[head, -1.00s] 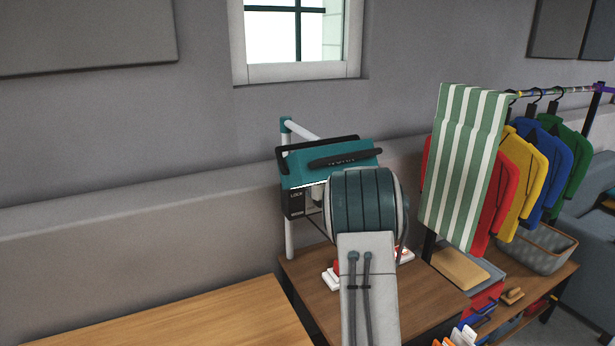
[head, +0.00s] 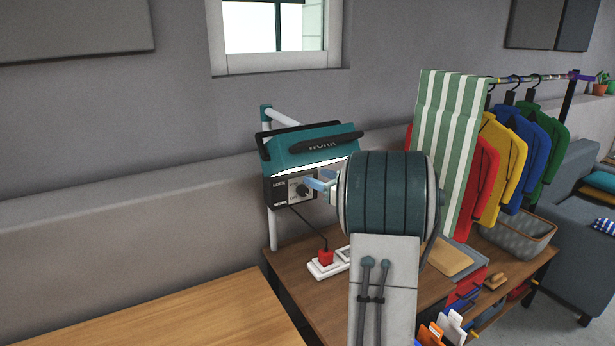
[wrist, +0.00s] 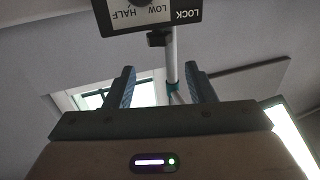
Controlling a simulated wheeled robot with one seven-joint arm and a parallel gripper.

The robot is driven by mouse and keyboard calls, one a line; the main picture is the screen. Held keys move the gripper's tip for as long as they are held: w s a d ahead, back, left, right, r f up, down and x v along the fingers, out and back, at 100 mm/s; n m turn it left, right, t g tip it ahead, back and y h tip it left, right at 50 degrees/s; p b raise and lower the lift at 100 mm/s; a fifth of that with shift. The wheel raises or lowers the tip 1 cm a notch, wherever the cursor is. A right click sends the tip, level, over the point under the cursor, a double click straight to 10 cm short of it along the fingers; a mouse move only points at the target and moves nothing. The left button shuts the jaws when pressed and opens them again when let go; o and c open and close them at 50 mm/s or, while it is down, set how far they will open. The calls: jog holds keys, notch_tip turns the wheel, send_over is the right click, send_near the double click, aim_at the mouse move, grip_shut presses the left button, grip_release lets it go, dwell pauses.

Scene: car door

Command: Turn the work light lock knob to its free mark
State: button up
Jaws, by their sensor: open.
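The teal work light (head: 300,153) stands on a white post with its lit face tilted down. Under it is a black and grey control box marked LOCK (head: 280,186) with a dark round knob (head: 301,190). My gripper (head: 322,183) shows pale blue fingers just right of the knob, apparently apart from it. In the wrist view my gripper (wrist: 160,88) is open and empty. The box (wrist: 186,14) shows upside down at the top there, with LOCK, LOW and HALF readable. The knob is mostly cut off by the top edge; its pointer and any free mark cannot be read.
The wooden side table (head: 340,295) holds a white power strip (head: 322,270) with a red plug and a cord. A striped cloth (head: 447,140) and hung shirts (head: 500,165) stand to the right. A wooden bench top (head: 190,320) is at front left, bare.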

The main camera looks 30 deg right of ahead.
jog(key=shift+s+d, duration=0.15)
jog(key=shift+s, duration=0.45)
jog(key=shift+o, duration=1.3)
jog(key=a+f+m+h+b, duration=0.1)
jog(key=a+m+h+b, duration=0.65)
jog(key=b, duration=1.05)
jog(key=w, duration=0.4)
jog(key=w+d+n+h, duration=0.1)
jog(key=w, duration=0.3)
jog(key=w+d+h, duration=0.1)
jog(key=w, duration=0.4)
jog(key=shift+d+t, duration=0.25)
jog(key=shift+t, duration=0.05)
